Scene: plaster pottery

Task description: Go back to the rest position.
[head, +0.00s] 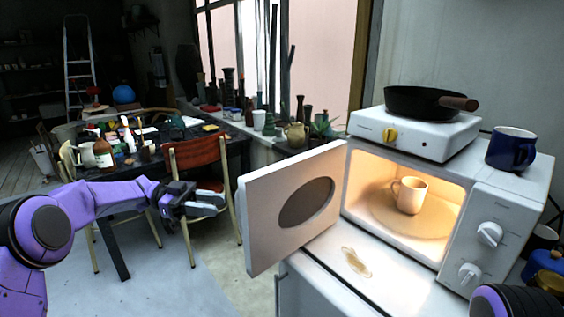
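My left gripper (212,202) is in mid-air left of the open microwave door, in front of the red-backed chair. Its fingers look apart, with nothing between them. The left arm (110,198) is purple and comes in from the left edge. Of my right arm (518,300), only a purple and black part shows at the bottom right corner. Its gripper is out of view. A cream mug (410,195) stands upright on the round plate inside the lit white microwave (490,215), with no gripper near it.
The microwave door (262,205) stands wide open toward the left. A black pan (420,102) sits on a hotplate (410,133) on the microwave, beside a blue mug (511,148). A chair (203,152) and a cluttered table stand behind my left gripper. Floor is clear at lower left.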

